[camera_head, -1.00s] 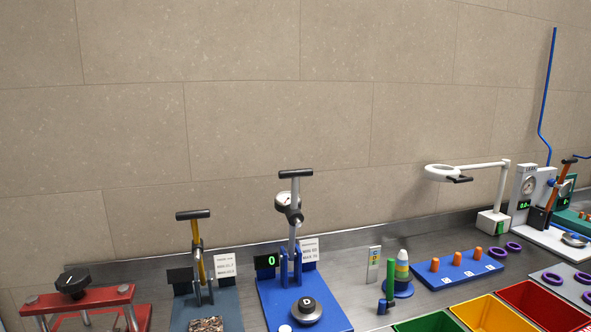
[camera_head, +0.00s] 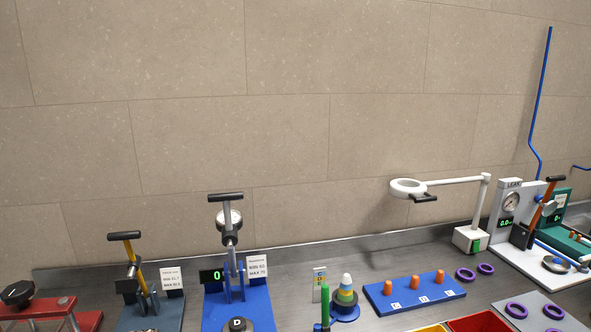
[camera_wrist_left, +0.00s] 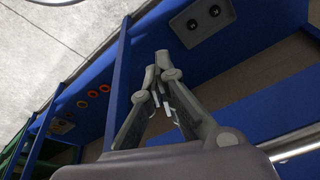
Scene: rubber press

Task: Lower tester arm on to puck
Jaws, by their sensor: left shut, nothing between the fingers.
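A tester with a blue base (camera_head: 213,309) stands at the lower middle of the head view. Its grey arm (camera_head: 229,236) with a black T-handle (camera_head: 226,197) and round gauge is raised nearly upright. A dark round puck (camera_head: 238,325) marked D sits at the front of that base, cut by the picture's lower edge and apart from the arm. The green display (camera_head: 212,276) reads 0. My left gripper (camera_wrist_left: 156,66) is shut and empty in the left wrist view, where neither tester nor puck shows. Neither gripper shows in the head view.
A yellow-armed tester (camera_head: 135,270) and a red press (camera_head: 52,308) stand to the left. To the right are a ring stacker (camera_head: 345,301), a blue peg board (camera_head: 415,292), a white magnifier lamp (camera_head: 409,187) and a gauge press (camera_head: 511,208). The wall is close behind.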

